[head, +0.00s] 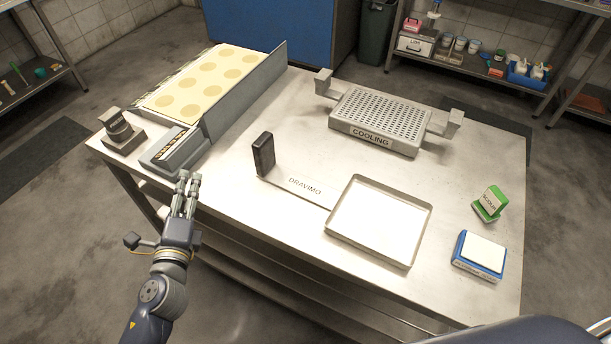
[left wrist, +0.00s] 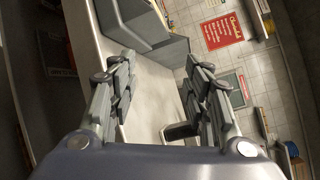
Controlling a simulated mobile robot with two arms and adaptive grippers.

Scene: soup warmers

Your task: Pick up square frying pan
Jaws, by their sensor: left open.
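The square frying pan (head: 413,258) lies on the steel table, a shallow square metal pan with a pale inside. A flat strip marked DRAVIMO (head: 305,186) runs left from it to an upright black handle (head: 264,154). My left gripper (head: 188,181) is open and empty at the table's front left edge, left of the handle and apart from it. In the left wrist view its two fingers (left wrist: 160,85) stand wide apart. A dark block (left wrist: 182,131) shows between them, probably the handle. My right gripper is in neither view.
A grey griddle unit (head: 240,99) with pale round spots and a small dark device (head: 121,131) stand at the left. A perforated COOLING rack (head: 371,137) stands behind the pan. A green scrubber (head: 490,203) and a blue-edged pad (head: 480,254) lie at the right.

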